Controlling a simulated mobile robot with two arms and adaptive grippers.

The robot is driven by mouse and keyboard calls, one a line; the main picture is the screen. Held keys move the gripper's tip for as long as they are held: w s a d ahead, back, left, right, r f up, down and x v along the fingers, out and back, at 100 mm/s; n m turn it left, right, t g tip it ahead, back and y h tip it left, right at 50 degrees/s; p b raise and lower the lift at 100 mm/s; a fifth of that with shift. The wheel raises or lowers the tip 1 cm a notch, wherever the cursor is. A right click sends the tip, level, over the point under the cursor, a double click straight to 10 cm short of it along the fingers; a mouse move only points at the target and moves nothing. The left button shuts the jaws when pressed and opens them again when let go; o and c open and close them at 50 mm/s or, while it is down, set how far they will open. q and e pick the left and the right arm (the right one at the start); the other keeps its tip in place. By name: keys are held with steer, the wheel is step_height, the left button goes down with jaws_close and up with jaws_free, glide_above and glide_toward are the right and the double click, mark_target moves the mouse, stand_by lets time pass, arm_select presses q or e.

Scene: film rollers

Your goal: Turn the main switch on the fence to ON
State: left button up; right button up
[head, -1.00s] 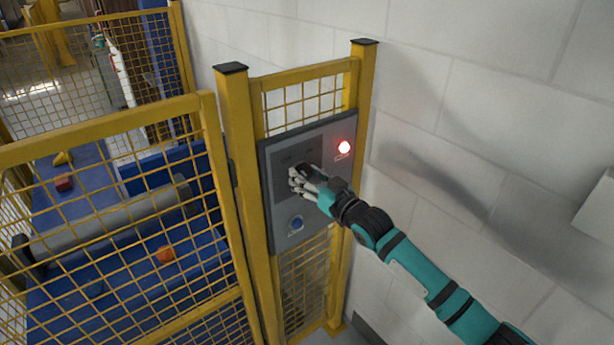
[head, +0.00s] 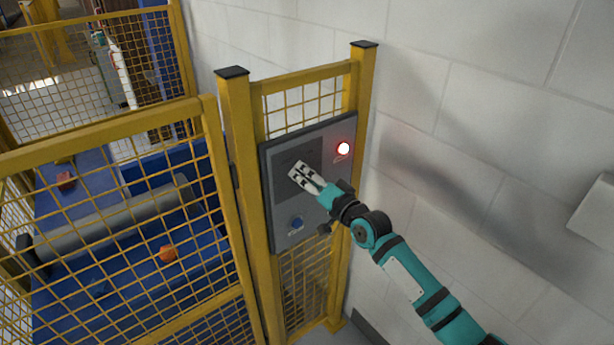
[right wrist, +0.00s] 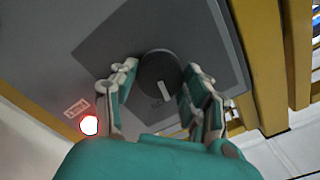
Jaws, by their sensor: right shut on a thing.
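The main switch is a round dark knob (right wrist: 157,68) with a short white mark, on a darker square of the grey panel (head: 275,235) fixed to the yellow fence. My right gripper (head: 297,172) is at this square, its fingers hiding the knob in the head view. In the right wrist view, the right gripper (right wrist: 155,90) has a finger on each side of the knob and is shut on it. The white mark lies between the fingers, slanted. A red lamp (head: 343,149) glows at the panel's upper right. My left gripper is not in view.
A blue button (head: 296,223) sits low on the panel. Yellow mesh fence (head: 205,150) stands to the left, with a grey roller (head: 115,222) and an orange piece (head: 168,253) on blue behind it. A white block wall (head: 480,120) rises at the right.

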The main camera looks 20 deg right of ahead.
steer(key=shift+m, duration=2.2)
steer(key=shift+p, duration=0.3)
steer(key=o, duration=1.2)
steer(key=shift+c, duration=0.2)
steer(key=v, duration=1.2)
